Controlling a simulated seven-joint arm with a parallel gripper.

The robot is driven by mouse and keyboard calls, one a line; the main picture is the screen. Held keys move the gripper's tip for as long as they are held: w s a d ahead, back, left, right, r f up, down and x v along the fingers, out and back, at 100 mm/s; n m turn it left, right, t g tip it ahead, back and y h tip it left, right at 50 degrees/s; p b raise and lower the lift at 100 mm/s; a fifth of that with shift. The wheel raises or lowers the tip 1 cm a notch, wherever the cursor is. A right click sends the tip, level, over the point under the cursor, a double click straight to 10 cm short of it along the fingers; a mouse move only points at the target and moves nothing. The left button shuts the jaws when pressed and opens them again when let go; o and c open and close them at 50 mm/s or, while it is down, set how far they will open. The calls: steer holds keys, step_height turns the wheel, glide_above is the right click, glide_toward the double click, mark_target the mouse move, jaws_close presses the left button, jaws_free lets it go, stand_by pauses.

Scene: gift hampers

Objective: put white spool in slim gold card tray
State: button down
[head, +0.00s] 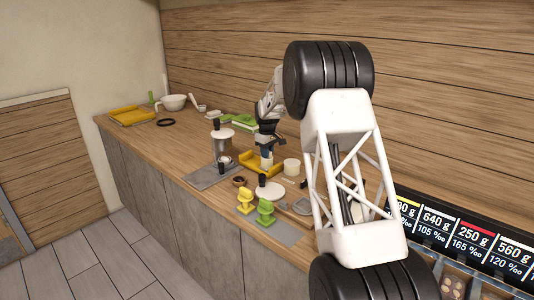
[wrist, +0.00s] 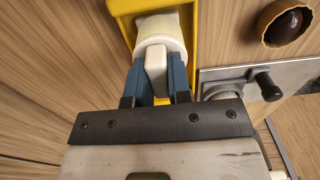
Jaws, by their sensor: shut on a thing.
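The white spool (wrist: 160,32) is between the blue fingertips of my gripper (wrist: 156,82) in the wrist view. My gripper is shut on it. The slim gold card tray (wrist: 194,22) is a yellow tray whose walls show on both sides of the spool. The spool appears over or inside the tray; whether it touches the floor cannot be told. In the head view my gripper (head: 266,155) is low at the tray (head: 249,157), and the arm partly hides the tray and the spool.
A brown bowl with a dark ball (wrist: 284,24) and a metal plate with a black knob (wrist: 264,86) lie right of the tray. A white cylinder (head: 291,168) stands close by. Yellow (head: 245,201) and green (head: 265,211) pieces stand in front. Another yellow tray (head: 131,116) is at the far left.

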steer(key=shift+f, duration=0.1)
steer(key=c, duration=1.1)
jaws_free()
steer(key=shift+o, duration=0.2)
step_height(320, 180, up, 12)
steer(key=shift+s+r, duration=0.1)
steer(key=shift+r, duration=0.1)
